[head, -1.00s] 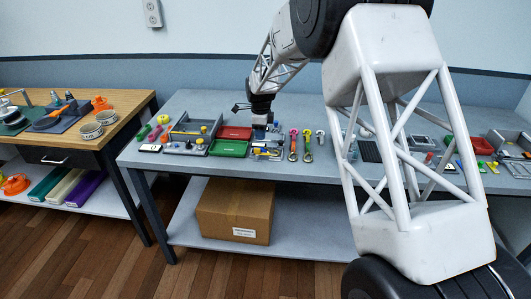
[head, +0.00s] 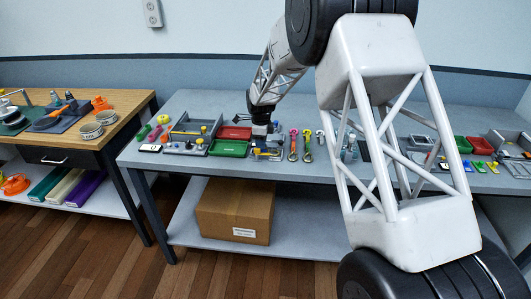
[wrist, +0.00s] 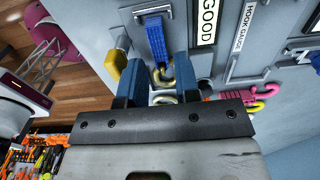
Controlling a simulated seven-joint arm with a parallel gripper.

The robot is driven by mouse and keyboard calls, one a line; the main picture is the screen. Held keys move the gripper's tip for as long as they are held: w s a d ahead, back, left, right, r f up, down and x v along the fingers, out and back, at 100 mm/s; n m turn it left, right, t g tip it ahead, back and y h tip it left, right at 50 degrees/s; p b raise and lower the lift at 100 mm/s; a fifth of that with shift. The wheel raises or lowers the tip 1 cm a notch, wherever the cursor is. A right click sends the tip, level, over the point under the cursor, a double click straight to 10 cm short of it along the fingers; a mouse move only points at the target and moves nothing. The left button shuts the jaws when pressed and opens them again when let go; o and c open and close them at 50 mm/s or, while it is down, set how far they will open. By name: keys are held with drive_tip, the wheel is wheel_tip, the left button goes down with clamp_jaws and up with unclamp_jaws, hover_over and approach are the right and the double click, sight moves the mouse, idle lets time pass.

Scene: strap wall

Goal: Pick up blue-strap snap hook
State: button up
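A gap shows between the fingers, and I cannot tell whether either one touches the hook. In the head view my gripper (head: 264,132) is low over the bench, and the blue-strap hook is hidden around it.
A pink hook (wrist: 258,95) and a "GOOD" label (wrist: 207,22) are close by. In the head view, pink (head: 293,145) and yellow (head: 307,145) strap hooks lie to the right. Red (head: 235,133) and green (head: 229,148) trays stand left. A yellow-handled part (wrist: 119,67) is beside the left finger.

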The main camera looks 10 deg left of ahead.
drive_tip(key=shift+f, duration=1.65)
drive_tip(key=shift+c, duration=0.2)
clamp_jaws()
wheel_tip(320, 180, up, 10)
drive_tip(key=shift+a, duration=0.1)
drive_tip(key=a+f, duration=0.1)
drive_tip(key=a, duration=0.4)
drive_tip(key=a+f, duration=0.1)
drive_tip(key=a, duration=0.9)
drive_tip(key=shift+w+a+f, duration=0.35)
drive_tip(key=shift+w+f, duration=0.05)
